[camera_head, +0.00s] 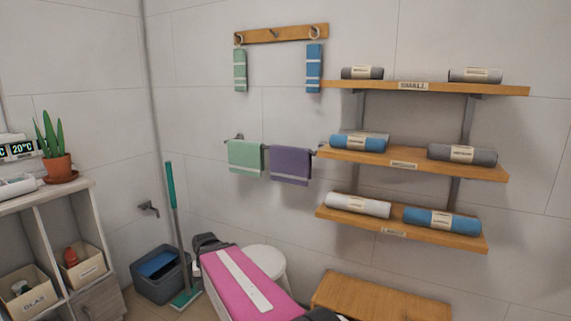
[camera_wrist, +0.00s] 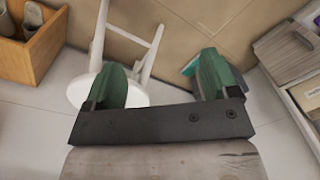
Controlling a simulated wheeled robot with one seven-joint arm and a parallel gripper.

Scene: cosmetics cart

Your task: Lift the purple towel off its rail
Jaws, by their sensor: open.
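The purple towel (camera_head: 290,165) hangs folded over a wall rail (camera_head: 234,138), low on the back wall in the head view. A green towel (camera_head: 246,157) hangs on the same rail just to its left. My gripper (camera_wrist: 160,62) shows in the wrist view with its two green fingers wide apart and nothing between them. It points down toward the floor and a white stool. The purple towel is not in the wrist view, and the gripper is apart from it. In the head view I cannot make out the fingers.
Wooden shelves (camera_head: 412,160) with rolled towels stand close right of the purple towel. A hook board (camera_head: 282,33) with small green and blue towels is above. A white stool (camera_head: 262,257), a mop (camera_head: 173,200) and a grey bin (camera_head: 160,285) stand below.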

